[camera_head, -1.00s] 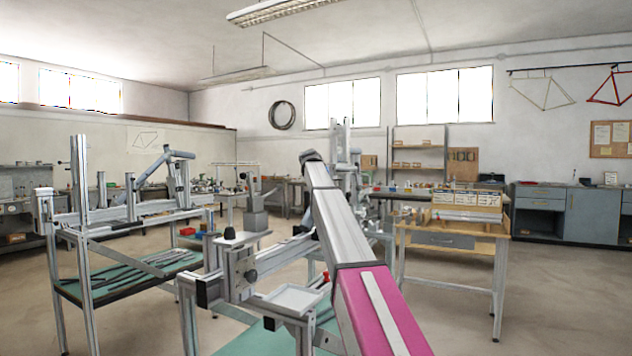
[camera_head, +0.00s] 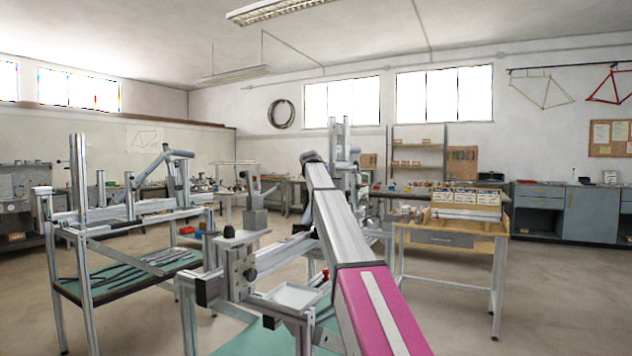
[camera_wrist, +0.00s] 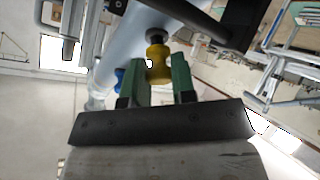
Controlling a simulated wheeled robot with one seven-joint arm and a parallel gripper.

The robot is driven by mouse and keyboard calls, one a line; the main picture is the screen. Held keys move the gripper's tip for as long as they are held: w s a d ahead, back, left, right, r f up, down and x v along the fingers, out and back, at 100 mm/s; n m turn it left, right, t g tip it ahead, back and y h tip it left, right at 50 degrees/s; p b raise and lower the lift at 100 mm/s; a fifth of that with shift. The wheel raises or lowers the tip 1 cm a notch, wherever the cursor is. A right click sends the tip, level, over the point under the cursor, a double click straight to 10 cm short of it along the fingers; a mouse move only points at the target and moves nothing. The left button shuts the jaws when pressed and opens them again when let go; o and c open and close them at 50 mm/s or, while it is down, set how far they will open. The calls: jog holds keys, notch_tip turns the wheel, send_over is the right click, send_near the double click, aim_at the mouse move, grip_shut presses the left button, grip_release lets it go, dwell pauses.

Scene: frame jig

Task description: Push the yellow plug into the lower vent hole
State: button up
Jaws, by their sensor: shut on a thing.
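The yellow plug (camera_wrist: 158,66) is between the green fingers of my gripper (camera_wrist: 160,78) in the wrist view. My gripper is shut on it. The plug's far end meets a dark round spot (camera_wrist: 157,35) on a pale blue-grey tube (camera_wrist: 125,40). I cannot tell whether this spot is the lower vent hole, or how deep the plug sits. In the head view my own arm hides my gripper and the plug.
A small blue part (camera_wrist: 119,74) shows beside the left finger in the wrist view. In the head view a white tray (camera_head: 291,297) sits on the jig's aluminium frame, close to my arm. A wooden bench (camera_head: 455,238) stands to the right, with open floor around it.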

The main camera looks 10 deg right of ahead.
jog(key=shift+w+d+f, duration=0.3)
jog(key=shift+w+f, duration=0.05)
jog(key=shift+f, duration=0.15)
jog(key=o, duration=1)
jog(key=shift+c, duration=0.2)
jog(key=v, duration=1)
jog(key=shift+s, duration=0.35)
jog(key=shift+a+r, duration=0.15)
